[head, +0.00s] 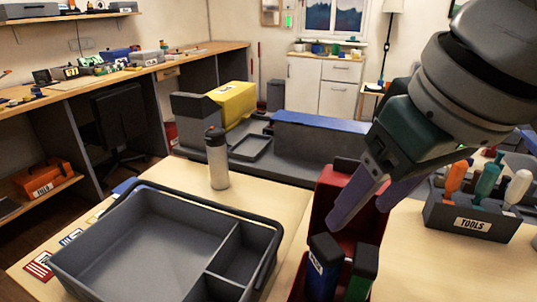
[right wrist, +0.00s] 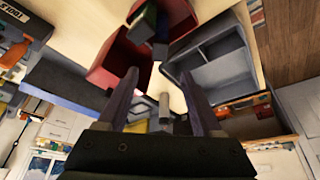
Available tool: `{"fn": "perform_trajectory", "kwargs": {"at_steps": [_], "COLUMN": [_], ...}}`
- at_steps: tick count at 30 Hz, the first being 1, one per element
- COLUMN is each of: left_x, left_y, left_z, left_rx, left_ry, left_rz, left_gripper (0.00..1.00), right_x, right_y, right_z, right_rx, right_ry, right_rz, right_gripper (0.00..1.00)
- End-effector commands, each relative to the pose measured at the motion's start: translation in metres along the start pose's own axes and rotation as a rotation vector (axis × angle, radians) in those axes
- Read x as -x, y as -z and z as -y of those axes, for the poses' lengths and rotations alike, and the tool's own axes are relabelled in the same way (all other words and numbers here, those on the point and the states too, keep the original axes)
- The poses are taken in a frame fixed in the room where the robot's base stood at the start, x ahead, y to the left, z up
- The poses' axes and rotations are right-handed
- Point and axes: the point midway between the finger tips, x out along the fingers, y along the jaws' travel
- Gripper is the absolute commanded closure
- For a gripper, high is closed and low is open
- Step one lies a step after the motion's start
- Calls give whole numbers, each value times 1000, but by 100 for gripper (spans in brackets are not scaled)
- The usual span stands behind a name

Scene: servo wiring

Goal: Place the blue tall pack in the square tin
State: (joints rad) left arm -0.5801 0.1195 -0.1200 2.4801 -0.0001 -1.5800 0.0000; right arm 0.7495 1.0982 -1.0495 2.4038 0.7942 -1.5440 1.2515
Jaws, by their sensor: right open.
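The blue tall pack (head: 323,268) is a dark blue upright pack with a dark top and a pale label, low in the middle of the head view. A green pack (head: 360,284) with a dark top stands beside it. Both are at a red open box (head: 326,196), whose walls also show in the right wrist view (right wrist: 112,58). I cannot tell whether this red box is the square tin. My right gripper (head: 362,212) is open, with its fingers over the red box behind the packs. The gap between its fingers (right wrist: 158,90) holds nothing. My left gripper is out of view.
A grey divided tray (head: 130,238) fills the left of the table. A grey bottle (head: 217,160) stands behind it. A dark tool holder (head: 468,222) labelled TOOLS stands at the right. Bare tabletop lies between the tray and the red box.

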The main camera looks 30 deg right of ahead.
Motion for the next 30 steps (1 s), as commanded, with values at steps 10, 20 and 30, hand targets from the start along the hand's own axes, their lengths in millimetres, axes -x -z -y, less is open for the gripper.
{"fn": "perform_trajectory", "kwargs": {"at_steps": [10,20,30], "left_x": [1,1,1], "left_y": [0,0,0], "left_z": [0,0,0], "left_rx": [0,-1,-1], "left_ry": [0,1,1], "left_rz": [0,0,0], "left_gripper": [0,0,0], "right_x": [-5,-34,-48], "right_y": [-23,-82,-143], "right_z": [76,72,19], "right_rx": [230,241,235], "right_ry": [211,202,48], "right_rz": [-52,-64,80], "right_gripper": [33,33,33]}}
